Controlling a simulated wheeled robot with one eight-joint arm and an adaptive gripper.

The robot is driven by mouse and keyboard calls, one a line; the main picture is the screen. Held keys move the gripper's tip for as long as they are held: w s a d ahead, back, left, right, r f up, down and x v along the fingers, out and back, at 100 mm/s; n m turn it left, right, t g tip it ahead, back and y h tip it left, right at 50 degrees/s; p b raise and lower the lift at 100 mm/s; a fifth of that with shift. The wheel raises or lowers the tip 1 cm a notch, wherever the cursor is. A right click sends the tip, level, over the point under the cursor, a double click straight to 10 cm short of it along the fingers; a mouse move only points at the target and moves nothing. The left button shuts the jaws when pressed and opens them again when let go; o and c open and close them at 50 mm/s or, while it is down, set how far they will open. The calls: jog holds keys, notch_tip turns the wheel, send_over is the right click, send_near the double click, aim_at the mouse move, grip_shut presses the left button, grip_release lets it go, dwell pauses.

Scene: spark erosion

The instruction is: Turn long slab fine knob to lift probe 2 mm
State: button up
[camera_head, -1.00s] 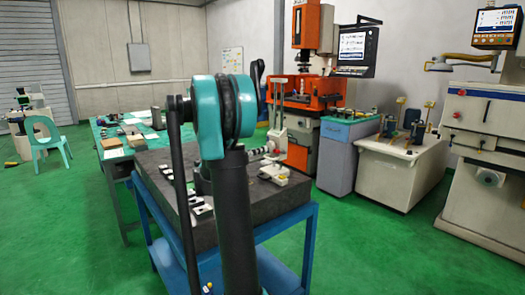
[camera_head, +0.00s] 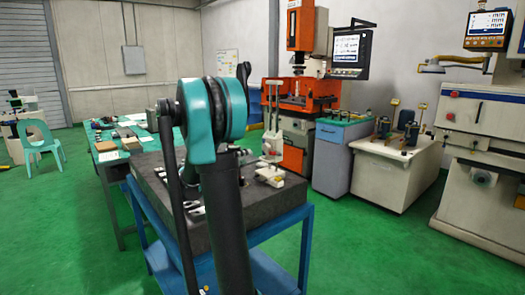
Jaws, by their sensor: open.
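The long dark slab (camera_head: 262,207) lies on a blue stand in the middle of the head view. A pale upright gauge stand with a red part near its base (camera_head: 272,143) stands at the slab's far right side. Its fine knob and probe are too small to make out. My own arm, with a teal joint and dark links, rises in front and covers much of the slab. My gripper cannot be made out; the arm seems to hide it.
A pale block (camera_head: 269,177) lies on the slab near its right edge, and several small parts lie left of my arm. A green-topped table (camera_head: 108,157) stands behind left. An orange machine (camera_head: 312,95) stands behind.

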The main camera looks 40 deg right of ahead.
aim_at(265, 148)
jog(key=w+a+n, duration=0.2)
jog(key=a+n, duration=0.3)
jog(key=n, duration=0.1)
jog(key=d, duration=1.1)
jog(key=w+d+r, duration=0.1)
jog(key=d, duration=0.5)
jog(key=shift+d, duration=0.1)
